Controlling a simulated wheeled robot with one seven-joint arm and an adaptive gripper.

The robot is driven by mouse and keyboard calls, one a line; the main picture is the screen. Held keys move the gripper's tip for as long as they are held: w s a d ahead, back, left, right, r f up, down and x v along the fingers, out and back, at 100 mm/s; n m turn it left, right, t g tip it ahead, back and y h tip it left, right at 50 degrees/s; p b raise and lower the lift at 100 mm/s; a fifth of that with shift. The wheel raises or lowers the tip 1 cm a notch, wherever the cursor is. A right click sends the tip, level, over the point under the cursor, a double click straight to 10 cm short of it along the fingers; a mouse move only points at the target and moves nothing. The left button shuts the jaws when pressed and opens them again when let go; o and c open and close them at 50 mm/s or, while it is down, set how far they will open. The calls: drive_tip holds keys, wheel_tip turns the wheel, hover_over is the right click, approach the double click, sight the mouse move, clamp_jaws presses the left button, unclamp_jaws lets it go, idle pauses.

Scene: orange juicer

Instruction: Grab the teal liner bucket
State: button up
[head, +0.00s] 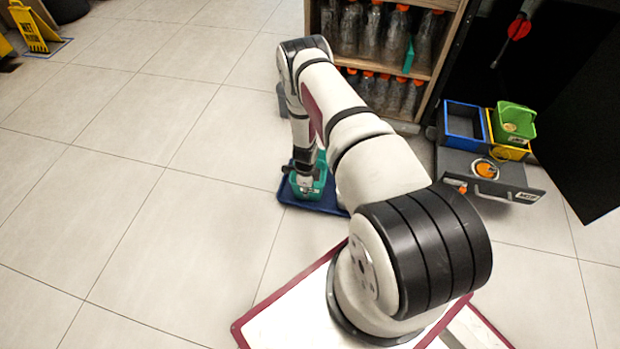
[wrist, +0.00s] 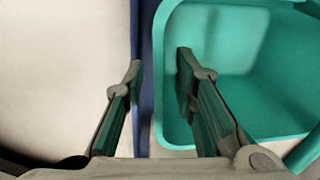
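The teal liner bucket (head: 319,181) stands on a dark blue tray (head: 330,206) on the floor, partly hidden behind my arm in the head view. In the wrist view the bucket (wrist: 230,75) fills the right half, seen from above into its empty-looking inside. My gripper (wrist: 158,68) is open, with a clear gap between its fingers. The left finger is outside the bucket, over the tray side, and the right finger is over or inside the opening. The bucket's left wall lies between them. I cannot tell whether either finger touches it.
A wooden shelf (head: 427,92) with orange-capped bottles stands behind the bucket. To the right are a dark grey unit (head: 505,180) and a blue bin (head: 463,121), a green bin (head: 514,122) and a yellow bin (head: 508,151).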

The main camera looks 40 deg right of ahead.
wheel_tip(320, 180, down, 5)
drive_tip(key=b, duration=0.3)
drive_tip(key=shift+w+d, duration=0.1)
drive_tip(key=shift+d, duration=0.05)
clamp_jaws()
